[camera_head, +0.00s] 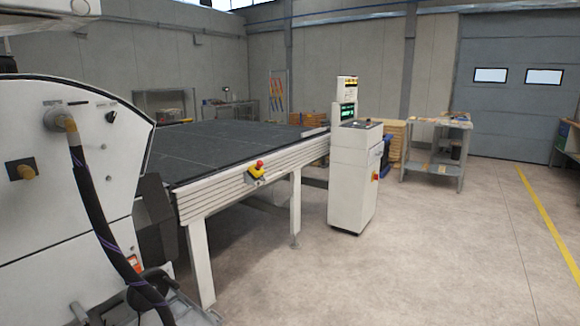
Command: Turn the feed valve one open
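The white side panel of the roller coater (40,240) fills the left edge of the view. A small black lever (111,117) sits near the panel's upper curved edge, slightly tilted. Which of these is feed valve one I cannot tell, as the labels are too small to read.
A long conveyor table (220,150) with a red-and-yellow stop button (257,168) extends behind. A white control cabinet (350,180) and a workbench (432,160) stand beyond. The floor at centre and right is clear.

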